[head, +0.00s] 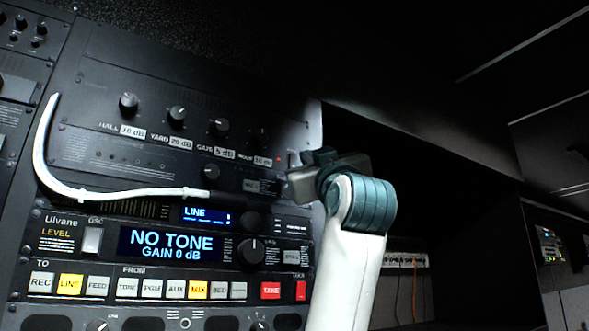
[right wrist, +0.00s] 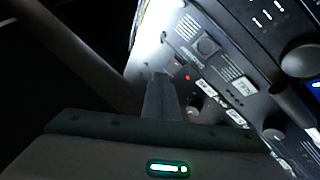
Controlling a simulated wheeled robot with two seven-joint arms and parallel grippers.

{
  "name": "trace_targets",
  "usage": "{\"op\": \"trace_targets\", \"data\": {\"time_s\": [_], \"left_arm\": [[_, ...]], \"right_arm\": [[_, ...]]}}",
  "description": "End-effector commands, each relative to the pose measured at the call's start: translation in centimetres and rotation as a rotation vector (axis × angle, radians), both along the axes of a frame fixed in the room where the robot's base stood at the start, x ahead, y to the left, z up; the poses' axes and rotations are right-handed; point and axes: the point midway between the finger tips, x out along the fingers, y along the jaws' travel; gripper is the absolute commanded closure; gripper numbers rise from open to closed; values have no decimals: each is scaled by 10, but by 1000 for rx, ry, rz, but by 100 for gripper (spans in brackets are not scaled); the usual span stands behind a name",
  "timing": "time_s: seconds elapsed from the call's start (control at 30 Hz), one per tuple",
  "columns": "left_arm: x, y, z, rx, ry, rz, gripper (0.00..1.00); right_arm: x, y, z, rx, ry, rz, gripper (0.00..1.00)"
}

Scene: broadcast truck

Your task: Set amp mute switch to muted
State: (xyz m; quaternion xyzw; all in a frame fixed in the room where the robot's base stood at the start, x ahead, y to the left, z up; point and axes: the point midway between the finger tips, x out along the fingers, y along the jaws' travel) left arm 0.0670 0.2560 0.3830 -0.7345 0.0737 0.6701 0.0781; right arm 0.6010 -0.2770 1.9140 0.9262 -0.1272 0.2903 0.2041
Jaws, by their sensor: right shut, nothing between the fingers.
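The amp panel (head: 150,95) has a row of black knobs with dB labels, including HALL and YARD. A small red light (head: 279,160) glows at its right end. The light also shows in the right wrist view (right wrist: 187,77), close beside the fingers. My right gripper (head: 294,178) is shut and empty at the panel's right edge, by the red light. In the right wrist view its fingers (right wrist: 160,95) point at the panel; I cannot tell whether they touch it. I cannot make out the mute switch or its position; the gripper covers part of this area. My left gripper is not in view.
Below is a unit with a NO TONE display (head: 172,245) and a row of lit buttons. A dark open bay lies to the right.

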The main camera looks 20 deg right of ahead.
Motion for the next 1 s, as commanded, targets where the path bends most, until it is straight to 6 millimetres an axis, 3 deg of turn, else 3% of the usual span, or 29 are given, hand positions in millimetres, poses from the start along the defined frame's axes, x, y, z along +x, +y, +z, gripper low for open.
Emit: {"op": "trace_targets", "data": {"time_s": [0.43, 1.0], "left_arm": [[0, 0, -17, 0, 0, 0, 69], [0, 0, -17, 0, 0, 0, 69]], "right_arm": [[-35, -5, 3, 0, -1, 0, 100], [-38, -5, 4, 0, -1, 0, 100]]}}
